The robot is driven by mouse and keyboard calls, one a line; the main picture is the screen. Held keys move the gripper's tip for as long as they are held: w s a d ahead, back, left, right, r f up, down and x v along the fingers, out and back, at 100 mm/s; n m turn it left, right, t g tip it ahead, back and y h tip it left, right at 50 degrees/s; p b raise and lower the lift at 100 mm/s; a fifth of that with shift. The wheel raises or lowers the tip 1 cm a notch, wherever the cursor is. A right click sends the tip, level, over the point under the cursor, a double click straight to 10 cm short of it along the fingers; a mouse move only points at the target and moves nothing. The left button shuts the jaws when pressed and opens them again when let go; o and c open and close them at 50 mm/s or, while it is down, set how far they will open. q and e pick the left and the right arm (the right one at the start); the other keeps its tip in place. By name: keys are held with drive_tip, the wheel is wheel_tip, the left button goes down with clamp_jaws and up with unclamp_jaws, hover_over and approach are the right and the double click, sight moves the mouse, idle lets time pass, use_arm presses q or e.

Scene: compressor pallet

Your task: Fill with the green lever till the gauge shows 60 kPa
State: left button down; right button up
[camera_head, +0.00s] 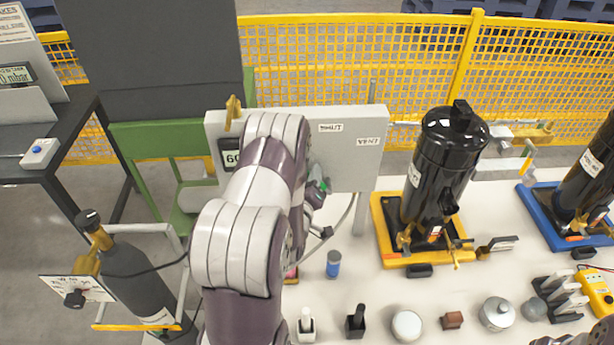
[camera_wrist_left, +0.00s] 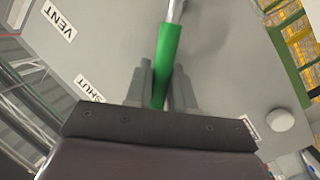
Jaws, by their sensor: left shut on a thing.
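The grey panel (camera_head: 356,165) stands behind the bench, with labels SHUT (camera_head: 330,128) and VENT (camera_head: 368,141). My left arm crosses in front of it. My left gripper (camera_head: 318,188) is shut on the green lever, of which a small green part (camera_head: 324,185) shows. In the left wrist view the green lever (camera_wrist_left: 166,65) stands between the fingers (camera_wrist_left: 160,88), its metal stem running up to the top edge. The gauge (camera_head: 231,160) on the panel's left reads "60", but my arm may cover part of its display. My right gripper does not show.
A black cylinder (camera_head: 447,155) stands on a yellow base (camera_head: 388,220) right of the panel. A dark gas bottle (camera_head: 140,275) stands at the left. A yellow mesh fence (camera_head: 350,65) runs behind.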

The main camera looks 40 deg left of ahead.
sight(332, 161)
use_arm(q)
drive_tip(key=shift+w+d+r+m+g, duration=0.35)
drive_tip(key=shift+d+r+m, duration=0.15)
drive_tip(key=shift+m, duration=0.4)
drive_tip(key=shift+w+d+r+m+g+p, duration=0.25)
drive_tip(key=shift+w+d+m+g+p, duration=0.25)
drive_tip(key=shift+m, duration=0.5)
drive_tip(key=shift+w+d+r+m+g+y, duration=0.15)
drive_tip(key=shift+w+d+m+g, duration=0.2)
drive_tip(key=shift+m, duration=0.3)
drive_tip(key=shift+w+d+f+m+g+y, duration=0.15)
drive_tip(key=shift+w+d+m, duration=0.2)
drive_tip(key=shift+d+m, duration=0.25)
drive_tip(key=shift+r, duration=0.1)
drive_tip(key=shift+a, duration=0.1)
drive_tip(key=c, duration=1.1)
unclamp_jaws()
drive_tip(key=shift+o, duration=0.2)
